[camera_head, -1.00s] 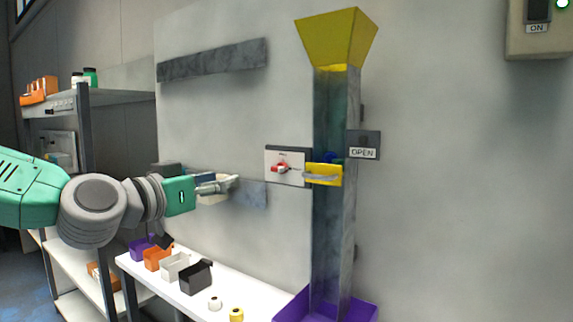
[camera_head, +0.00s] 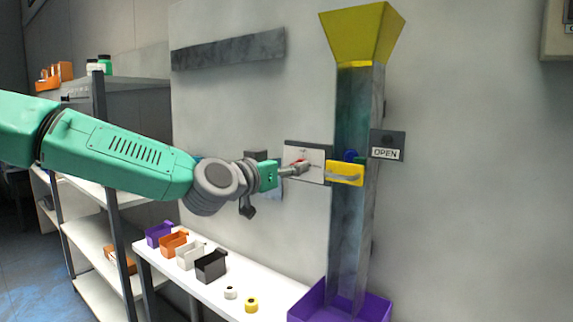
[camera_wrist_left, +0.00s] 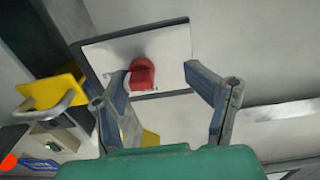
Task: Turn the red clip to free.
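The red clip (camera_wrist_left: 142,74) is on a white panel (camera_wrist_left: 172,42) with a dark edge in the left wrist view. In the head view the white panel (camera_head: 317,152) is on the wall left of the clear tube, and the clip is mostly hidden by my gripper. My left gripper (camera_head: 302,167) is at the panel. In the left wrist view my left gripper (camera_wrist_left: 157,72) is open, with one finger on each side of the clip. Whether a finger touches the clip I cannot tell. My right gripper is in neither view.
The clear tube (camera_head: 352,230) has a yellow funnel (camera_head: 362,32) on top, a yellow handled piece (camera_head: 345,173) beside the panel and an OPEN sign (camera_head: 386,153). A purple bin (camera_head: 312,306) is below. Small bins and rolls stand on a white table (camera_head: 205,290).

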